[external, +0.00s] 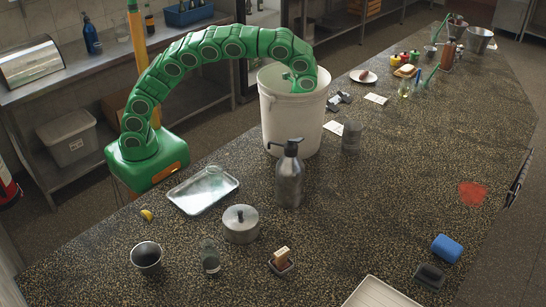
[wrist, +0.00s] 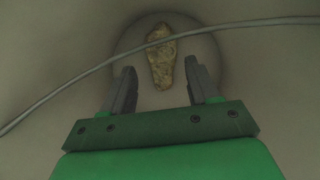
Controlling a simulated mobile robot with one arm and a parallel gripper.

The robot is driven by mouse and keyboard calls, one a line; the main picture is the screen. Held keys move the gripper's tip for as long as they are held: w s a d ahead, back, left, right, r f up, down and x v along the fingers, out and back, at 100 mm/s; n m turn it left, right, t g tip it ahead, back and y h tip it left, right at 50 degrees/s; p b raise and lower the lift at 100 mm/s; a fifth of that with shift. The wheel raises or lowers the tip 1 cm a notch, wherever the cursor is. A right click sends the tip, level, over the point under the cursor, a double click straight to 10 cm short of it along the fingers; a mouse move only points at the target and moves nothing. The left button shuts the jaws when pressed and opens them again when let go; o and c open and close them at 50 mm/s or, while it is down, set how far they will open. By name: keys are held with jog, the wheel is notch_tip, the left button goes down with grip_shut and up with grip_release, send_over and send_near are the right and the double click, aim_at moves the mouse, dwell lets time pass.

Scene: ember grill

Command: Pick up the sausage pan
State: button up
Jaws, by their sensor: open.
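I cannot make out a sausage pan for certain. A white plate (external: 369,79) in the external view bears a small reddish-brown piece that looks like a sausage. My gripper (wrist: 160,67) is open and empty. In the external view my arm bends down into a tall white bucket (external: 291,117), whose wall hides the gripper. The wrist view shows the bucket's pale inside (wrist: 255,75) and a crumpled yellow-brown lump (wrist: 161,65) on its floor, ahead of and between the fingers, apart from them.
A thin grey cable or wire (wrist: 240,24) crosses in front of the fingers. Near the bucket stand a pump bottle (external: 290,175), a grey cup (external: 351,137), a metal tray (external: 188,198) and a lidded pot (external: 241,228). The counter's right middle is mostly clear.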

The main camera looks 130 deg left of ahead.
jog(key=w+d+r+m+t+y, duration=0.1)
jog(key=w+r+m+t+y, duration=0.3)
jog(key=r, duration=0.8)
jog(key=w+d+r+m+t+y, duration=0.15)
jog(key=w+r+y, duration=0.4)
jog(key=r, duration=0.55)
jog(key=w+d+f+m+t+y, duration=0.25)
jog(key=w+d+m, duration=0.45)
jog(key=w+d, duration=0.9)
jog(key=w+d+f+m+t, duration=0.1)
jog(key=w+d+f+m, duration=0.15)
jog(key=d, duration=0.35)
jog(key=w+d+f+m+t, duration=0.1)
jog(key=w+d, duration=0.2)
jog(key=d, duration=0.2)
jog(key=m, duration=0.7)
send_near(278, 253)
jog(key=shift+w+d+f+y, duration=0.1)
jog(key=shift+w+f+y, duration=0.1)
jog(key=shift+f, duration=0.2)
jog(key=shift+w+d+f+y, duration=0.1)
jog(key=shift+w+f+y, duration=0.1)
jog(key=shift+f, duration=0.15)
jog(key=shift+a+f+n, duration=0.15)
jog(key=shift+a+n, duration=0.15)
jog(key=shift+a, duration=0.3)
jog(key=shift+y, duration=0.3)
jog(key=shift+x, duration=4)
grip_shut()
